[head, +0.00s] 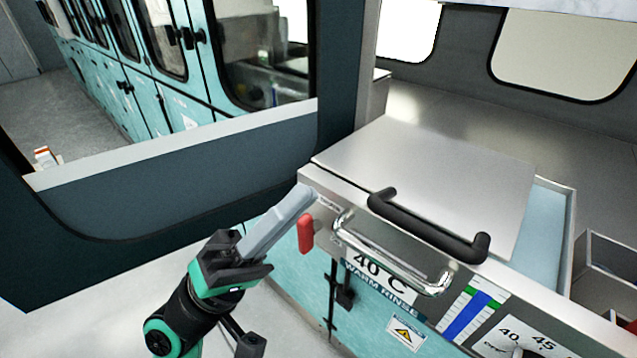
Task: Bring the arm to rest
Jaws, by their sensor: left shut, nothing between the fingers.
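My left gripper (300,200) comes up from the lower left, with its grey fingers together and nothing between them. Its tips are close to the left front corner of the steel warm rinse unit, just left of the chrome rail; I cannot tell whether they touch it. My right gripper is not in the head view.
The rinse unit has a flat steel lid (440,170) with a black handle (428,228), a chrome rail (392,255) and a red lever (306,233) at its front. A pale blue basin (545,235) shows right of the lid. Open floor lies lower left.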

